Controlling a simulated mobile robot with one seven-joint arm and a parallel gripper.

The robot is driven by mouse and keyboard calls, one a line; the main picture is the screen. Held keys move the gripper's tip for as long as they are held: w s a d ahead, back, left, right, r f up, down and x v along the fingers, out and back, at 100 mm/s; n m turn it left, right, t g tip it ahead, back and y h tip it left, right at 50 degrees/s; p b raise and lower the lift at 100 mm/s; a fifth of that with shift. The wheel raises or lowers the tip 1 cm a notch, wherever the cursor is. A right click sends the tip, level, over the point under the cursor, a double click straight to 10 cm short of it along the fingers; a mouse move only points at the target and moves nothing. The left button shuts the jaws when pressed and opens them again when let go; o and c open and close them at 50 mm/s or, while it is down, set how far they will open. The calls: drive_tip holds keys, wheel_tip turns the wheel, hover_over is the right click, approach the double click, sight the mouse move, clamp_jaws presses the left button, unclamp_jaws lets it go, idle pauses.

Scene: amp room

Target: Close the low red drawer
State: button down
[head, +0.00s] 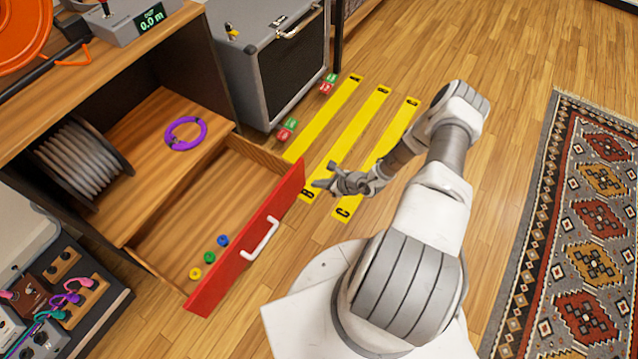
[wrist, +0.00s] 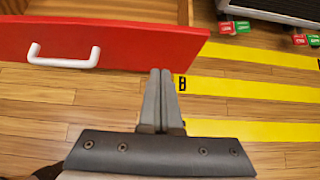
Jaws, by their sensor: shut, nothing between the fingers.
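The low red drawer (head: 247,239) is pulled out of the wooden cabinet in the head view. Its white handle (head: 260,239) is on the red front, and small yellow, green and blue rings lie inside. My gripper (head: 318,184) is shut and empty, just right of the far end of the red front. In the wrist view the red front (wrist: 130,38) spans the upper left, with its white handle (wrist: 62,60) at left. My gripper's fingertips (wrist: 160,72) appear below the front's right part; I cannot tell whether they touch it.
A purple ring (head: 170,134) lies on the cabinet shelf beside a cable reel (head: 85,160). A grey amp (head: 268,70) stands behind the drawer. Yellow floor strips (head: 350,150) and small red and green blocks (head: 287,130) lie nearby. Open wood floor reaches the patterned rug (head: 590,220).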

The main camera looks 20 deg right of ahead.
sight(290, 178)
drive_tip(key=b+x, duration=0.1)
drive_tip(key=x, duration=0.2)
drive_tip(key=r+b+x, duration=0.1)
drive_tip(key=x, duration=0.2)
drive_tip(key=w+a+b+x, duration=0.1)
drive_tip(key=x, duration=0.1)
drive_tip(key=shift+w+a+b, duration=0.1)
drive_tip(key=shift+w+b, duration=0.15)
drive_tip(key=shift+b, duration=0.05)
drive_tip(key=shift+w+a+r, duration=0.1)
drive_tip(key=shift+w+a, duration=0.1)
drive_tip(key=shift+w, duration=0.15)
drive_tip(key=shift+w+a, duration=0.1)
